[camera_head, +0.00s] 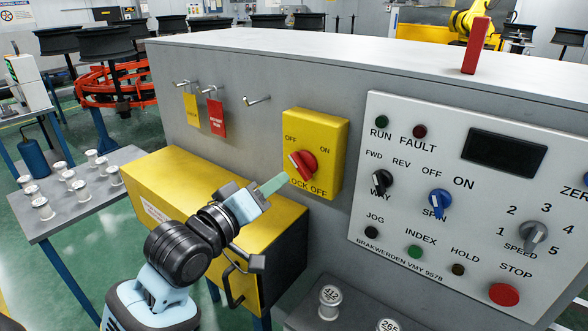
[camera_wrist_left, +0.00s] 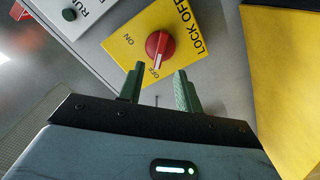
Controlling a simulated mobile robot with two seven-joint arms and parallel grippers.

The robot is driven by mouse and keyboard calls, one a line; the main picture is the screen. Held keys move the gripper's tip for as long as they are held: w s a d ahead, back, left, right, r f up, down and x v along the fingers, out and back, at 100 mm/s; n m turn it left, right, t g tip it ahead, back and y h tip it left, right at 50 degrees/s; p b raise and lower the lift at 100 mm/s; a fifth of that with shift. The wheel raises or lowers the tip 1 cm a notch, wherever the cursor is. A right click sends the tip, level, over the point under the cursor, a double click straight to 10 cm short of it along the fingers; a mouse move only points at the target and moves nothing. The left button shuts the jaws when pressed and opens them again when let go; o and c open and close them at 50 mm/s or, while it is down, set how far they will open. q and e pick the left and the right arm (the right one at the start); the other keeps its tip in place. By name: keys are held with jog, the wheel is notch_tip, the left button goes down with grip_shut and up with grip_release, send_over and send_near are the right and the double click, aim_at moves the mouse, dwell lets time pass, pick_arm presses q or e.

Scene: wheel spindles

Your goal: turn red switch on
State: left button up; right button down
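The red switch (camera_head: 303,164) is a round knob on a yellow plate (camera_head: 328,127) marked OFF, ON and LOCK OFF. Its white pointer line is turned toward OFF, and the switch also shows in the left wrist view (camera_wrist_left: 160,46). My left gripper (camera_head: 274,184) is just in front of the plate, at the lower left of the knob. In the left wrist view its two green fingers (camera_wrist_left: 159,72) are apart with nothing between them. The knob appears just beyond the fingertips; I cannot tell the exact gap. My right gripper is not in view.
A white control panel (camera_head: 384,222) with knobs and buttons is to the right. Red and yellow tags hang from hooks at left. A side table (camera_head: 62,222) holds several metal spindles.

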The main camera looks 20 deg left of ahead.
aim_at(298, 168)
pick_arm(q)
jog(key=x, duration=0.7)
jog(key=shift+w, duration=0.15)
grip_shut()
